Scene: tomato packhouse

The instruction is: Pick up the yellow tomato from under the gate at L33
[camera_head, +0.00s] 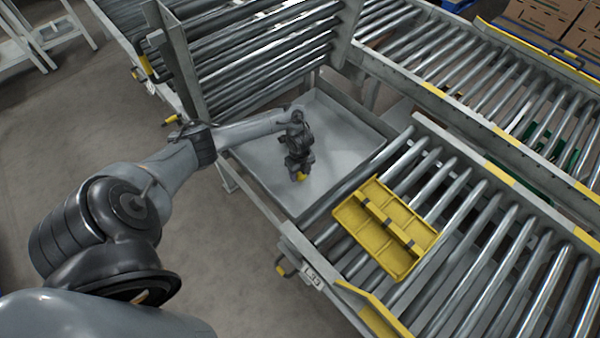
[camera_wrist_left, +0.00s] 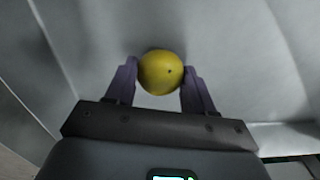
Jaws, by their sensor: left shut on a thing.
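The yellow tomato (camera_head: 301,177) is low over the grey metal tray (camera_head: 252,161) below the raised roller gate (camera_head: 250,60). My left gripper (camera_head: 299,172) points down into the tray and is shut on the tomato. In the left wrist view the tomato (camera_wrist_left: 161,72) sits between the two purple-grey fingers (camera_wrist_left: 160,85), touching both. I cannot tell whether the tomato still touches the tray floor. The L33 label (camera_head: 312,277) is on the conveyor frame at the tray's near side. My right gripper is not in view.
A yellow divided tray (camera_head: 360,222) lies on the rollers (camera_head: 470,230) right of the metal tray. The metal tray has raised rims, and the gate stands upright behind it. Another roller conveyor (camera_head: 440,75) and cardboard boxes (camera_head: 545,15) are at the back right.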

